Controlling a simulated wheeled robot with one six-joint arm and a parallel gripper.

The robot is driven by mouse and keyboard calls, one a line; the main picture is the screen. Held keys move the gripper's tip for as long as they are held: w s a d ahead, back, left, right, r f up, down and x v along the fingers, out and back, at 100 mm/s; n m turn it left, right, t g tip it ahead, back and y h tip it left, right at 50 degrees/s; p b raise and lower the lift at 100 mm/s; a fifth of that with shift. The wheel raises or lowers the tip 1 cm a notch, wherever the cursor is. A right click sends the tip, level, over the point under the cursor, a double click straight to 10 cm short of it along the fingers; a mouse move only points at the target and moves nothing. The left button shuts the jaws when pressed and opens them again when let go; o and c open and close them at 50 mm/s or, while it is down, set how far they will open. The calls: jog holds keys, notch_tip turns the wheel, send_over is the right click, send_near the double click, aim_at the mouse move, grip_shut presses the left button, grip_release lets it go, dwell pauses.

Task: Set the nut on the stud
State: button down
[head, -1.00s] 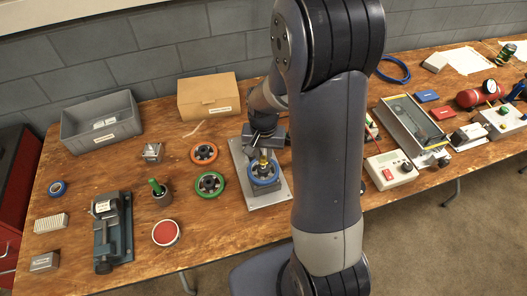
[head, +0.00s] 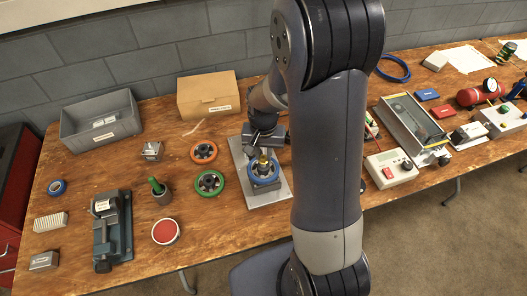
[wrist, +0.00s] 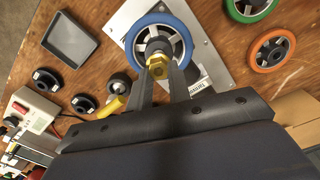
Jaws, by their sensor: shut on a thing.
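A brass nut (wrist: 157,66) is between the fingertips of my gripper (wrist: 158,76) in the wrist view, and the gripper is shut on it. The nut is at the hub of a blue-rimmed wheel (wrist: 133,30). The same blue wheel (head: 263,181) lies on a metal plate (head: 275,195) in the head view, with the brass nut (head: 263,165) over its centre. The stud is hidden beneath the nut, so I cannot tell whether the nut touches it.
An orange wheel (head: 204,151) and a green wheel (head: 209,183) lie left of the plate. A shallow grey tray (wrist: 71,38) and several dark knobs show in the wrist view. A grey bin (head: 101,120) and cardboard box (head: 208,95) stand at the back.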

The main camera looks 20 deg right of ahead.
jog(key=shift+f+b, duration=0.9)
jog(key=shift+f, duration=0.3)
jog(key=c, duration=1.2)
grip_release()
jog(key=shift+c, duration=0.2)
notch_tip(320, 180, up, 11)
